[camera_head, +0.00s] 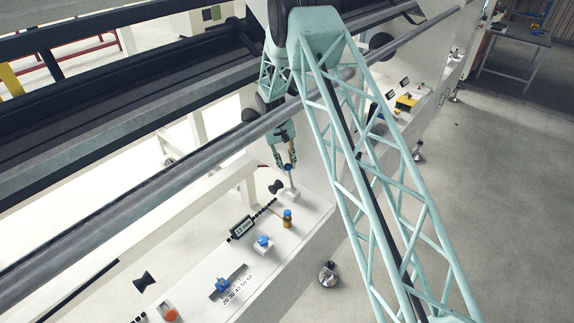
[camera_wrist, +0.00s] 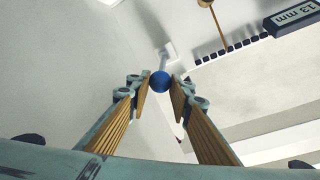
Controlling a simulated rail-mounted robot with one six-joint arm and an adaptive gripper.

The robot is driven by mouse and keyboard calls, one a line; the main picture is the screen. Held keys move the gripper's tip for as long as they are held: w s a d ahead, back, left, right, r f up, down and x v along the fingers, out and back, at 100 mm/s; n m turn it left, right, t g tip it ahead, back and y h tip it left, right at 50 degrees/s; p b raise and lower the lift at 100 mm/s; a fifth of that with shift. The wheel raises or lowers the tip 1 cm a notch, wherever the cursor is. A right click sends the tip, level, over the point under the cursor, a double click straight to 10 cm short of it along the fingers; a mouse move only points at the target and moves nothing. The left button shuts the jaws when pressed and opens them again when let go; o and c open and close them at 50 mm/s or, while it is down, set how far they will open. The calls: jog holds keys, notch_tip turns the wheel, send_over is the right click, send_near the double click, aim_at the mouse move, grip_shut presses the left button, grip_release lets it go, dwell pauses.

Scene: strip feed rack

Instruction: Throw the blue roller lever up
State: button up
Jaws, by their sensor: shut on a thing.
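The blue roller lever shows in the wrist view as a blue ball knob (camera_wrist: 160,82) on a pale grey stem that runs back to a small white base. In the head view the blue knob (camera_head: 288,167) sits above its white base, on the machine's white panel. My gripper (camera_head: 287,160) reaches down to the knob from above. In the wrist view my gripper (camera_wrist: 161,88) has its two fingertips on either side of the blue knob, closed around it. The exact contact is small in both views.
A black display (camera_wrist: 298,17) reads 13 mm. A long grey rail (camera_head: 150,213) runs past the arm.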

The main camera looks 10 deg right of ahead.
jog(key=shift+s, duration=0.15)
jog(key=s+d+b, duration=0.4)
jog(key=s+b, duration=0.1)
jog(key=s, duration=0.1)
jog(key=shift+d, duration=0.4)
dwell(0.5)
jog(key=o, duration=1.1)
jog(key=shift+d, duration=0.15)
jog(key=shift+w, duration=0.1)
